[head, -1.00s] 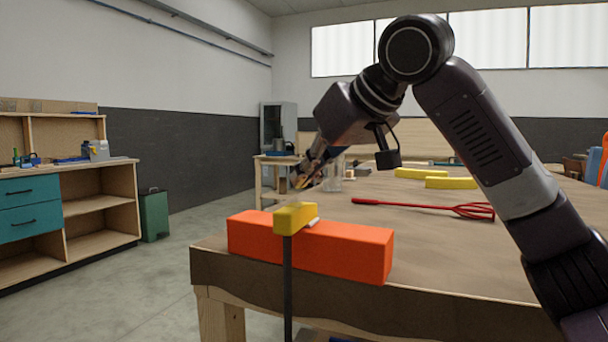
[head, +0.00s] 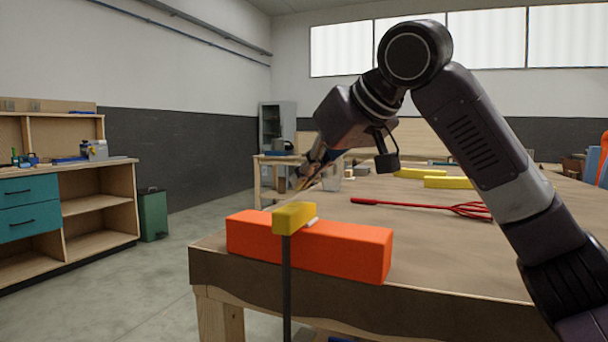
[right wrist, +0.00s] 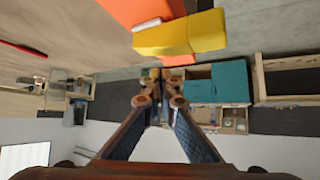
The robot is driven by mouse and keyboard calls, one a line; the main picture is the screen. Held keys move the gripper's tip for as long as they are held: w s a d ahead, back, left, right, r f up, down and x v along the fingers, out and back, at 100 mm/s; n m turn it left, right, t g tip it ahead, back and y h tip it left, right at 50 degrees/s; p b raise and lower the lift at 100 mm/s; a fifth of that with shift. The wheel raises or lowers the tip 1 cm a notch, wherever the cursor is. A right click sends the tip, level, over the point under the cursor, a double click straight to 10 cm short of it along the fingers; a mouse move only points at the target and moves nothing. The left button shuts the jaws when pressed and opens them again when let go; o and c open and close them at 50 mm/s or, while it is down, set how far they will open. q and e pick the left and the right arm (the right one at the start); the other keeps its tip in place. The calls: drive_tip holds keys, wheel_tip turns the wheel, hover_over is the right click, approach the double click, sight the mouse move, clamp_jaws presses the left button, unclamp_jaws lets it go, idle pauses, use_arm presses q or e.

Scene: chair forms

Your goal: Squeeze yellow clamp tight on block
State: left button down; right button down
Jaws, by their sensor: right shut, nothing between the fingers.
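The yellow clamp (head: 293,218) sits over the top of the orange block (head: 345,252), with a small pale piece at its right side. Its dark bar hangs down in front of the block, past the table edge; its lower end is out of view. In the right wrist view, the yellow clamp (right wrist: 180,36) and the orange block (right wrist: 140,10) show at the top. My right gripper (head: 302,180) is above and behind the clamp, apart from it. Its fingertips (right wrist: 152,76) are together and empty, a little short of the clamp in the wrist view. My left gripper is not in view.
The block lies near the front left corner of the wooden table (head: 440,265). A red tool (head: 410,205) and yellow pieces (head: 450,183) lie farther back. A shelf unit (head: 95,205) stands at the left.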

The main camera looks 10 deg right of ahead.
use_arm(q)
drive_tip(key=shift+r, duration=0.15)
use_arm(e)
drive_tip(key=shift+f, duration=1.35)
idle(0.3)
